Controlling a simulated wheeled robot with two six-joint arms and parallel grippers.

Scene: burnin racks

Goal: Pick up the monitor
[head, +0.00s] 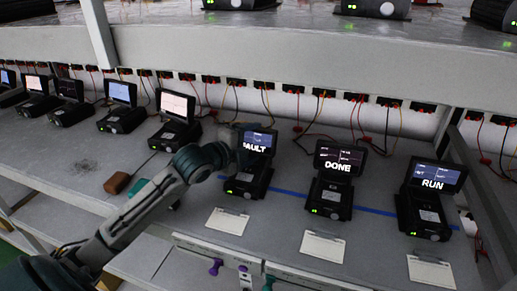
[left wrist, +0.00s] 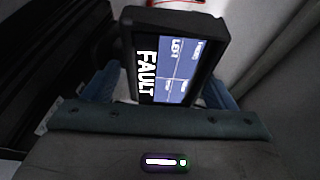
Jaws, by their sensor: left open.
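A monitor reading FAULT (head: 257,141) stands upright on its black base (head: 247,181) on the shelf, left of two others reading DONE (head: 339,160) and RUN (head: 436,177). My left gripper (head: 236,148) is at the left side of the FAULT monitor and covers part of its screen edge. In the left wrist view, the FAULT monitor (left wrist: 178,58) sits between the two blue fingers of my open left gripper (left wrist: 163,88). I cannot tell whether the fingers touch it. My right gripper is not in view.
More small monitors on bases (head: 122,106) line the shelf to the left. A brown block (head: 117,183) lies on the shelf. White cards (head: 228,221) lie in front of the three right monitors. Red and yellow wires hang behind, under an upper shelf (head: 280,58).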

